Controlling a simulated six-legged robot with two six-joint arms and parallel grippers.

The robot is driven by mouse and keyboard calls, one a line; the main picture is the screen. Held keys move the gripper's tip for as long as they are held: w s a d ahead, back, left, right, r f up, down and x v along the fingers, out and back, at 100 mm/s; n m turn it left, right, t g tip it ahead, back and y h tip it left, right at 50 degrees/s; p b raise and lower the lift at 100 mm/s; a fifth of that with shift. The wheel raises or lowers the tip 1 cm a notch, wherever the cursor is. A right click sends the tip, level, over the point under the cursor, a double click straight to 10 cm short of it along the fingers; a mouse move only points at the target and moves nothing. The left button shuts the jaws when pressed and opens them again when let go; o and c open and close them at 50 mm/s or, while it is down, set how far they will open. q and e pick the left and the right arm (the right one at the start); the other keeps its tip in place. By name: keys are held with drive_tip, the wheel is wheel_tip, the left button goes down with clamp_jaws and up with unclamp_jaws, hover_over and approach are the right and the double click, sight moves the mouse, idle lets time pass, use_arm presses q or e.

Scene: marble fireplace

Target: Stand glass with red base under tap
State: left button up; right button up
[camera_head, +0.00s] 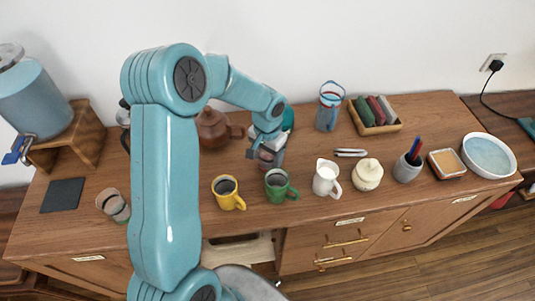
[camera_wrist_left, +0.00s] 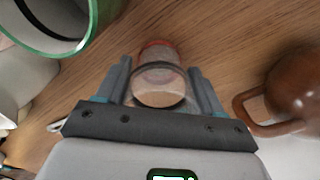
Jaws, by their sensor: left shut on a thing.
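My left gripper (camera_head: 266,143) is shut on a clear glass (camera_wrist_left: 160,88) beside the brown teapot. In the left wrist view the glass sits between the two fingers, with a red part at its far end; in the head view the arm partly covers it. The blue-grey dispenser (camera_head: 36,98) stands on a wooden stand at the far left. Its tap (camera_head: 18,150) has a blue handle and hangs past the stand's front. A dark square mat (camera_head: 62,195) lies on the counter below and right of the tap. My right gripper is not in view.
Another glass (camera_head: 113,205) stands right of the mat. A yellow mug (camera_head: 228,192), a green mug (camera_head: 278,186) and a white jug (camera_head: 326,178) line the front. The teapot (camera_head: 212,128) stands behind, and also shows in the wrist view (camera_wrist_left: 295,88). The mat is bare.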

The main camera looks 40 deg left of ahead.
use_arm(q)
drive_tip(key=shift+f, duration=0.2)
drive_tip(key=o, duration=1.2)
drive_tip(key=shift+w, duration=0.15)
drive_tip(key=shift+r, duration=0.1)
